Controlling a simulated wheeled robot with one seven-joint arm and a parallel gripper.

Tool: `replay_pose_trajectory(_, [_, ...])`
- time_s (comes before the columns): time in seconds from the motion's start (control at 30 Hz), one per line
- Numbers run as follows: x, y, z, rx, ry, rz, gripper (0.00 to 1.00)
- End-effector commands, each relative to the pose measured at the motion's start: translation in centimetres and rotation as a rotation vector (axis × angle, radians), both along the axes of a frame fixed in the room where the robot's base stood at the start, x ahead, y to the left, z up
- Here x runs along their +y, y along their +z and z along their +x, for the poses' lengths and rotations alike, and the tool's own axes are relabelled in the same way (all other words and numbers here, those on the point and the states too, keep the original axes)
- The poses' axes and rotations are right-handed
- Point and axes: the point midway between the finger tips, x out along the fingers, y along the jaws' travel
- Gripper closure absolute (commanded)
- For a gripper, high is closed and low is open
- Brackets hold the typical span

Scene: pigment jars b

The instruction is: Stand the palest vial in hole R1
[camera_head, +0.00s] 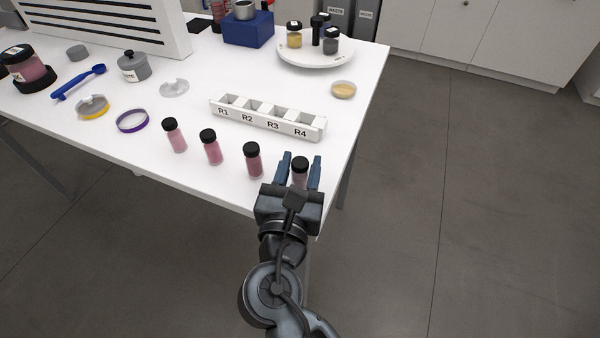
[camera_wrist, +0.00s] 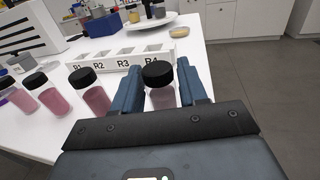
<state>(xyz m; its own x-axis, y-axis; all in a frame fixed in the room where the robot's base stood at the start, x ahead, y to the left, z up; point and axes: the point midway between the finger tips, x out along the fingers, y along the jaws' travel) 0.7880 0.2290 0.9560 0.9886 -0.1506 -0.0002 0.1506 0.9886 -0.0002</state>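Several vials with black caps stand in a row on the white table. From left to right in the head view they are a pink vial (camera_head: 175,136), a deeper pink vial (camera_head: 212,148), another deep pink vial (camera_head: 253,161) and a pale vial (camera_head: 300,172). The pale vial also shows in the wrist view (camera_wrist: 161,94), looking the lightest. My gripper (camera_head: 300,170) has its blue fingers on both sides of this pale vial; contact cannot be made out. The white rack (camera_head: 268,124) with holes R1 to R4 stands behind the vials; its holes look empty, with R1 at its left end.
A purple ring (camera_head: 132,121), a clear lid (camera_head: 174,88) and a yellow-rimmed dish (camera_head: 93,107) lie left of the rack. A small tan dish (camera_head: 343,90) lies to its right. A round white stand (camera_head: 316,58) with jars is behind. The table's right edge is close.

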Motion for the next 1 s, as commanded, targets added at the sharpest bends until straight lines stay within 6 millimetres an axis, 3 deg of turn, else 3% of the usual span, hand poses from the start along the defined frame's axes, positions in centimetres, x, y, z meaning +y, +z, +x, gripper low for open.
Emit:
replay_pose_trajectory(0.37, [0.0, 0.0, 0.0, 0.0, 0.0, 0.0, 0.93])
replay_pose_trajectory(0.77, [0.0, 1.0, 0.0, -0.002, -0.001, 0.001, 0.93])
replay_pose_trajectory(1.0, [-0.5, 4.6, -0.3, -0.001, -0.002, 0.004, 0.93])
